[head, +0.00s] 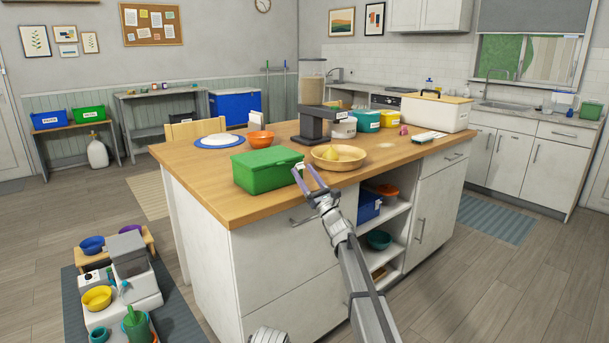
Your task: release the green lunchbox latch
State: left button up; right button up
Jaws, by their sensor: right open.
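The green lunchbox (262,177) sits with its lid down on the wooden top of the kitchen island, near the front edge. A small pale piece, which looks like its latch (299,165), shows at its right end. My right gripper (305,171) is open, its two fingers pointing up and away at that end of the box. One finger overlaps the box's right side in the picture; I cannot tell whether it touches.
A wooden bowl with yellow fruit (339,164) stands just right of my right gripper. A food dispenser (312,105), an orange bowl (260,140) and a blue-rimmed plate (204,143) stand behind. The island's front edge (240,220) lies below the box. Open shelves are underneath.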

pick_arm(q)
notch_tip(320, 180, down, 4)
jog(key=b, duration=0.4)
jog(key=shift+a+f, duration=0.1)
jog(key=shift+f, duration=0.1)
pick_arm(e)
jog(key=v, duration=0.7)
jog(key=shift+s+f, duration=0.15)
jog(key=shift+f, duration=0.05)
pick_arm(q)
jog(key=shift+r, duration=0.1)
